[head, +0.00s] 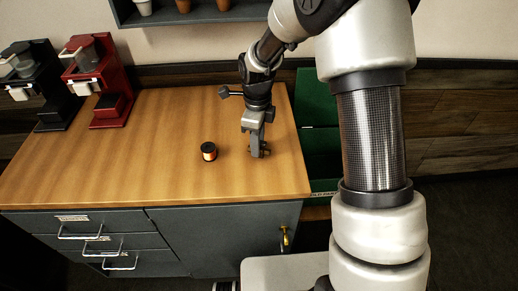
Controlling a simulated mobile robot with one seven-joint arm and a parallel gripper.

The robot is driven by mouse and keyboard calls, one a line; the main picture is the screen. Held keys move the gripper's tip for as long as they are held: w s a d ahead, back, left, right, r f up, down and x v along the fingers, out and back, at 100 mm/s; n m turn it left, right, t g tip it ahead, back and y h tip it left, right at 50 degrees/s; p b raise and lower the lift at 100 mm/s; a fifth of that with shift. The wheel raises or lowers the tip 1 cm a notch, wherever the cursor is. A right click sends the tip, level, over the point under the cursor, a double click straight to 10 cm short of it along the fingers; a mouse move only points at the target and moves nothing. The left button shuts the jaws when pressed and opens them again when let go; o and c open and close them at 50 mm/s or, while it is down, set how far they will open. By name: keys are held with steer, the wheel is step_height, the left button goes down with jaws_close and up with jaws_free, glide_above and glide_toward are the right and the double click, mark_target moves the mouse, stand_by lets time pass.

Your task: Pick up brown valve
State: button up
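My gripper (258,152) points down at the right part of the wooden tabletop, its fingertips at or just above the surface. It is seen from the side and small, so I cannot tell whether it is open or shut. A small dark bit shows at its fingertips; I cannot tell if this is a finger or a held part. A small black cylinder with an orange and pale band (208,152) stands upright on the table, left of my gripper and apart from it. I cannot make out a clearly brown valve; one may be hidden at the fingertips.
The wooden table (130,160) is clear in its middle and front. A red brewer (106,85) and a black brewer (42,90) stand at the back left. A shelf (210,13) with cups hangs above. Green bins (318,140) stand beyond the table's right edge. Drawers (95,240) are below.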

jaws_close()
steer(key=shift+r, duration=0.1)
